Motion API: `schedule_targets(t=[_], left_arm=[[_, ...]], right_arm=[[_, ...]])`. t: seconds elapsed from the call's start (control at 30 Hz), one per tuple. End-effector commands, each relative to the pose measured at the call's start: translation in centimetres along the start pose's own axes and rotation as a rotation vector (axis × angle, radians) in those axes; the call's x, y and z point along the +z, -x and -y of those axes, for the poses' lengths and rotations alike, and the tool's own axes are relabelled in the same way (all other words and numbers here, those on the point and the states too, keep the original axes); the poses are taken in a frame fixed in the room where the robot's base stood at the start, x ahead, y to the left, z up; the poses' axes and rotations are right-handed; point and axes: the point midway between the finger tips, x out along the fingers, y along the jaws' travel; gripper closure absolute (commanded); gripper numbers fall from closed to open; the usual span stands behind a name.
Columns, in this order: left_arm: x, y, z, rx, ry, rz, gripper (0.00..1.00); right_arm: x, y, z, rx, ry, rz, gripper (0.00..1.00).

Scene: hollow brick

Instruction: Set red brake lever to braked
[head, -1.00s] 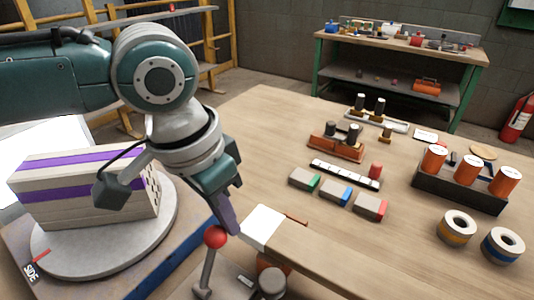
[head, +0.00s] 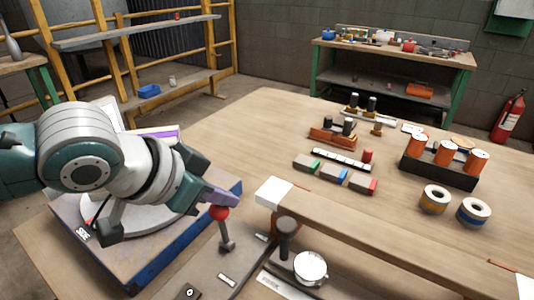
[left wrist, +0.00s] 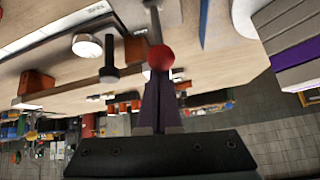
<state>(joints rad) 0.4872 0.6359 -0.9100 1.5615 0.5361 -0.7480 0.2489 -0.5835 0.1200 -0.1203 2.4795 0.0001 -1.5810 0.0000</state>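The red brake lever has a red ball knob (head: 219,212) on a grey stem that rises from a base plate beside the turntable. The stem leans slightly left in the head view. My left gripper (head: 222,197) is at the knob, its purple fingers reaching the top of the ball. In the left wrist view, the red knob (left wrist: 160,57) sits right at the fingertips of my left gripper (left wrist: 160,82). The fingers look close together, and the knob seems beyond them, not between them. Contact is hard to confirm. My right gripper is not in view.
The turntable (head: 160,225) is at left, mostly behind my arm; its striped brick (left wrist: 297,48) shows in the left wrist view. A dark-knobbed handle (head: 287,228) and a round white-topped part (head: 310,266) stand right of the lever. A long wooden beam (head: 370,235) crosses the front.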

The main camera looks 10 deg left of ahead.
Motion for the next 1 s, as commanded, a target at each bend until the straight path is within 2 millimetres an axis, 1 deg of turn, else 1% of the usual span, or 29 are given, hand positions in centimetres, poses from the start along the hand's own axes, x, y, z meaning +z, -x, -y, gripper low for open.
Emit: schedule_targets(t=[0.03, 0.13, 0.3, 0.47, 0.8, 1.0], left_arm=[[0.7, 0.3, -0.1, -0.005, 0.000, -0.035, 1.00], [1.5, 0.8, -0.3, -0.022, -0.005, -0.124, 1.00], [2.6, 1.4, -0.6, -0.047, -0.011, -0.263, 1.00], [3.4, 1.9, -0.8, -0.067, -0.017, -0.368, 1.00], [4.2, 2.3, -0.9, -0.069, -0.022, -0.373, 1.00], [4.4, 2.3, -0.9, -0.069, -0.022, -0.372, 1.00]], right_arm=[[-0.1, 0.3, 0.0, 0.000, 0.000, 0.000, 0.00], [-0.1, 0.3, 0.0, 0.000, 0.000, -0.001, 0.00], [-0.1, -0.1, 0.0, 0.001, 0.000, -0.004, 0.00], [-0.1, -0.3, 0.0, 0.001, 0.000, -0.005, 0.00], [-0.1, -0.4, 0.0, 0.001, 0.000, -0.005, 0.00], [-0.1, -0.4, 0.0, 0.001, 0.000, -0.005, 0.00]])
